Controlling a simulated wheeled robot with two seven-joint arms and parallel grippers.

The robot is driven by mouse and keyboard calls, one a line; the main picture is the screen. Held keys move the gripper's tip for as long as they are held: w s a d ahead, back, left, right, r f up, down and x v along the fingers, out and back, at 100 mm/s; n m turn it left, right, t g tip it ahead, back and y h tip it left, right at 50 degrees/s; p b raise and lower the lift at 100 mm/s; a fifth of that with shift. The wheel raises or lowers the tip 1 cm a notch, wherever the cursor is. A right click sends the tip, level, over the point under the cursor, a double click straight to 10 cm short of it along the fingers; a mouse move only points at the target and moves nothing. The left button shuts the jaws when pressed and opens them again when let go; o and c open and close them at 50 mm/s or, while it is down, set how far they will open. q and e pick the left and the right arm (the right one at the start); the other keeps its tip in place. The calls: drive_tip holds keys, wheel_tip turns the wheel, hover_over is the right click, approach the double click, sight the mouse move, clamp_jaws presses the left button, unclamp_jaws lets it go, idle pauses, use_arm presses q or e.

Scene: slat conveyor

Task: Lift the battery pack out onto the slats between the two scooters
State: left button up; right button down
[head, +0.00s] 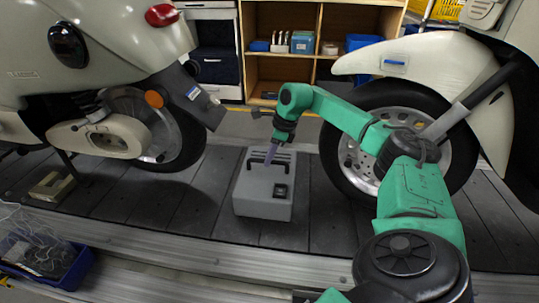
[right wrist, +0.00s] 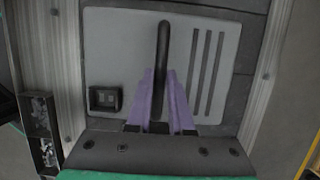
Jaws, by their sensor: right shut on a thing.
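The battery pack (head: 264,200) is a grey box with a black handle on top and a small dark socket panel. It stands upright on the slats (head: 322,215) between the left scooter (head: 100,60) and the right scooter (head: 450,60). My right gripper (head: 269,156) reaches it from above, its purple fingers on the handle. In the right wrist view the fingers (right wrist: 162,85) are closed on both sides of the black handle (right wrist: 164,40), over the pack's grey top (right wrist: 120,50). I cannot make out any gap under the pack. My left gripper is out of view.
A blue crate of wires (head: 70,278) sits at the lower left, near a small pale box (head: 52,187). A metal rail (head: 180,247) runs along the front. Wooden shelves (head: 262,70) stand behind.

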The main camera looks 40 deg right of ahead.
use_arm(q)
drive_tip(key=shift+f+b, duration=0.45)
use_arm(e)
drive_tip(key=shift+f, duration=1)
drive_tip(key=c, duration=0.7)
unclamp_jaws()
drive_tip(key=shift+s+f, duration=0.1)
drive_tip(key=shift+f, duration=0.15)
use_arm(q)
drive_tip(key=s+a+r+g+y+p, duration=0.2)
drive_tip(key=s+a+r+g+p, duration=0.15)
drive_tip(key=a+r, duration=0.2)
use_arm(e)
drive_tip(key=v, duration=0.9)
drive_tip(key=shift+a+r+b, duration=0.15)
drive_tip(key=shift+r+b, duration=0.05)
drive_tip(key=shift+b, duration=0.2)
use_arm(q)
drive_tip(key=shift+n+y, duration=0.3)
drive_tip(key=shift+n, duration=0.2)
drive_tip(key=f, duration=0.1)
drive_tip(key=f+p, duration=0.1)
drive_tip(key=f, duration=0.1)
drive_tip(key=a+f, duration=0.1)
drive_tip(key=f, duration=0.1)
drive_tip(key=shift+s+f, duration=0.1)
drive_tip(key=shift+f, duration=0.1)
use_arm(e)
drive_tip(key=v, duration=0.5)
drive_tip(key=shift+r, duration=0.3)
